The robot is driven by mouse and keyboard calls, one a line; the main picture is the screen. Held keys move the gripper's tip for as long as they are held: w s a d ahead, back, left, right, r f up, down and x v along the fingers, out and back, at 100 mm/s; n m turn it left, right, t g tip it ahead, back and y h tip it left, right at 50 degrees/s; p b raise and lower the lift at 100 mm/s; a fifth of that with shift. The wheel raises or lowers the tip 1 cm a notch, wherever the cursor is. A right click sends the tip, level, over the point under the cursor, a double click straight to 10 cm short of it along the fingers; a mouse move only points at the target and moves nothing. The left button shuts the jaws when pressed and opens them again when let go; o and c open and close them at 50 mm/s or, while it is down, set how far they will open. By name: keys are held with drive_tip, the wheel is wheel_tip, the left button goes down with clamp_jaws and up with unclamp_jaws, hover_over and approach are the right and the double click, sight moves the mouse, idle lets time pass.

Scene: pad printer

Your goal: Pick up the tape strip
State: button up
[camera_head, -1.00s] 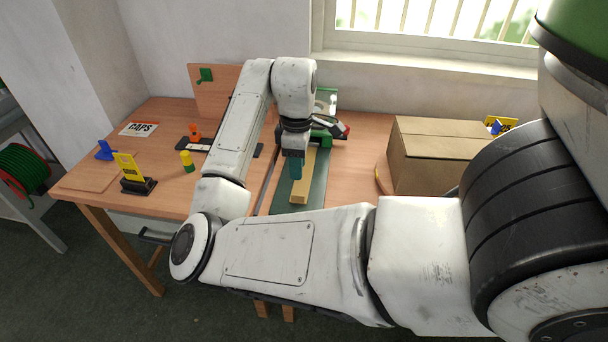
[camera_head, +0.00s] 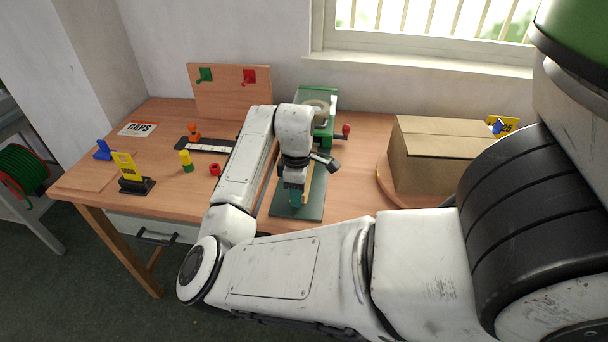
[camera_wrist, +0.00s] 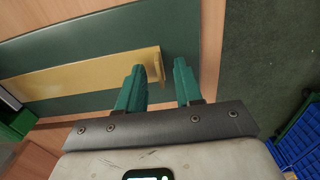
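A long tan-yellow bar (camera_wrist: 80,74) lies on the dark green base plate (camera_wrist: 110,30) in the wrist view. A small pale tab (camera_wrist: 158,68) stands at the bar's near end; it may be the tape strip, but I cannot tell for certain. My gripper (camera_wrist: 160,66) is open, with green fingers on either side of that tab in the picture; contact cannot be judged. In the head view my gripper (camera_head: 295,198) points down over the front of the green plate (camera_head: 312,208), hiding most of the bar (camera_head: 318,180).
The green printer (camera_head: 325,128) stands behind, with a red-knobbed lever. A cardboard box (camera_head: 440,160) is at right. At left are a black holder with a white strip (camera_head: 208,148), a yellow-green peg (camera_head: 186,161), a red piece (camera_head: 215,170) and a yellow sign (camera_head: 128,168).

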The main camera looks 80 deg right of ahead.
clamp_jaws()
drive_tip(key=shift+r, duration=0.1)
idle(0.5)
